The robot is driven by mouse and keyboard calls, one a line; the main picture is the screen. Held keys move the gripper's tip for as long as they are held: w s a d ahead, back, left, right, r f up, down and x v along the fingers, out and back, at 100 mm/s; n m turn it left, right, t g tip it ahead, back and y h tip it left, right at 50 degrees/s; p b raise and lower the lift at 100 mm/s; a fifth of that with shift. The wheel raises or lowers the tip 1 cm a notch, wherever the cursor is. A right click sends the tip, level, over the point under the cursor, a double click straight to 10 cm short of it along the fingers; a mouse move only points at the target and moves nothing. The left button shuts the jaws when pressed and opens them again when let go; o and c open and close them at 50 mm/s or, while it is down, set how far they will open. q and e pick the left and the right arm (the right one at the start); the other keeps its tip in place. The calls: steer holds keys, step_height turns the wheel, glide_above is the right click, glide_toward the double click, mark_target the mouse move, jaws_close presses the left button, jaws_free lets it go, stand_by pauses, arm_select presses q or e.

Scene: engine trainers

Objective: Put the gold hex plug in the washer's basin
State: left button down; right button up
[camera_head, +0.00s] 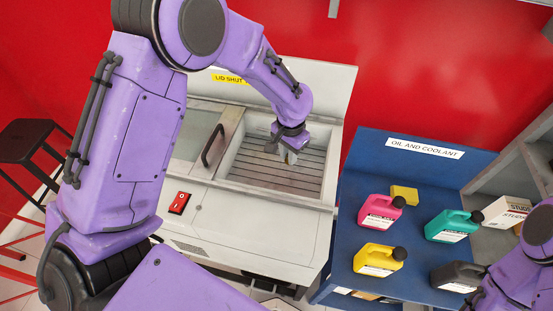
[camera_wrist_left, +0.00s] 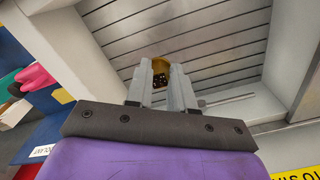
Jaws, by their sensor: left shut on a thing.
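The washer (camera_head: 225,226) is a grey-white cabinet with an open basin (camera_head: 318,181) that has a slatted floor. My left arm reaches over it, and my left gripper (camera_head: 288,156) is down inside the basin area near its back left. In the left wrist view my left gripper (camera_wrist_left: 166,76) is shut on the gold hex plug (camera_wrist_left: 161,66), which shows between the fingertips above the slats. The plug's height above the slats is hard to tell. In the head view the plug is hidden by the gripper. My right gripper is not in view.
A lid with a dark handle (camera_head: 213,145) covers the washer's left part. A red switch (camera_head: 179,203) is on its front. The blue oil and coolant shelf (camera_head: 325,287) stands to the right with pink (camera_head: 381,212), green (camera_head: 452,227) and yellow (camera_head: 378,260) jugs.

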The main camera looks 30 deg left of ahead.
arm_select(q)
steer(key=a+f, duration=0.1)
steer(key=w+a+f, duration=0.1)
steer(key=a+f, duration=0.1)
steer(key=a+f+p, duration=0.1)
steer(key=f, duration=0.1)
steer(key=shift+w+a+f, duration=0.25)
steer(key=shift+w+a, duration=0.05)
steer(key=f+p, duration=0.1)
steer(key=f, duration=0.2)
steer(key=shift+a+f+p, duration=0.2)
steer(key=shift+p, duration=0.15)
steer(key=shift+f, duration=0.3)
steer(key=c, duration=1)
jaws_free()
steer(key=shift+r, duration=0.2)
steer(key=shift+w+r+b, duration=0.15)
steer(key=shift+r+b, duration=0.15)
steer(key=shift+r, duration=0.1)
step_height(320, 180, up, 11)
steer(key=shift+r+b, duration=0.15)
steer(key=shift+b, duration=0.9)
